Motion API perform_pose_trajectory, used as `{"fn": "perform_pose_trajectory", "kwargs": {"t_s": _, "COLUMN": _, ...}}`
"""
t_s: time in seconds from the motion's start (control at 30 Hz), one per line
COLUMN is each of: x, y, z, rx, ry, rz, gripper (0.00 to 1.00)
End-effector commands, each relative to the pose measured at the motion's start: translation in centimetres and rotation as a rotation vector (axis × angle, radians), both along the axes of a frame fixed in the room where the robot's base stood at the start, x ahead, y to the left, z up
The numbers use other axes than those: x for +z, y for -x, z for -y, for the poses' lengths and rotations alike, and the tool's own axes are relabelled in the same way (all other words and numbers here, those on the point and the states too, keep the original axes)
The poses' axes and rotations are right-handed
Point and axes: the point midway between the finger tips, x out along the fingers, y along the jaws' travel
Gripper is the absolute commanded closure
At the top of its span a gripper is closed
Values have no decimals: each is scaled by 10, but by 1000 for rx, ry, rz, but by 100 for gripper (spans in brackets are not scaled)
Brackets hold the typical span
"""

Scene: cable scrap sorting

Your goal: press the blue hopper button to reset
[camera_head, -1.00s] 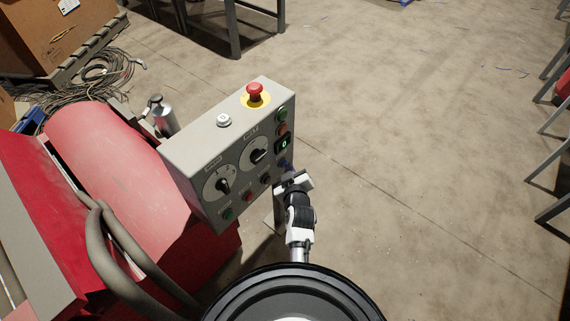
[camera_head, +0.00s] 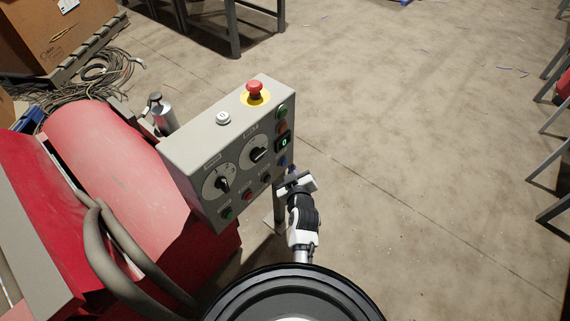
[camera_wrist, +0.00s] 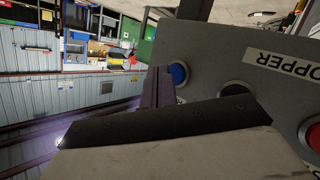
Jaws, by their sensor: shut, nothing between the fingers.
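The blue button (camera_head: 283,162) sits low on the right side of the grey control panel (camera_head: 205,155), below a small display. My gripper (camera_head: 292,174) is shut and empty, just in front of and below the blue button in the head view. In the wrist view its finger (camera_wrist: 157,86) is beside the button, with a gap seeming to show between them.
The panel also carries a red emergency stop (camera_head: 255,90) on a yellow base, a white top button (camera_head: 223,118), two black dials and several other buttons. The red machine (camera_head: 120,160) is on the left. The floor (camera_head: 430,150) to the right is open.

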Motion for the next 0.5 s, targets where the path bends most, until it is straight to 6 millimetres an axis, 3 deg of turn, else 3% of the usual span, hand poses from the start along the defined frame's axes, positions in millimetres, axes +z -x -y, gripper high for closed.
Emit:
{"fn": "perform_pose_trajectory", "kwargs": {"t_s": 0.3, "x": 0, "y": 1, "z": 1, "rx": -1, "ry": 0, "rz": 1, "gripper": 100}}
{"fn": "perform_pose_trajectory", "kwargs": {"t_s": 0.5, "x": -3, "y": 11, "z": 15, "rx": -1, "ry": 0, "rz": 0, "gripper": 100}}
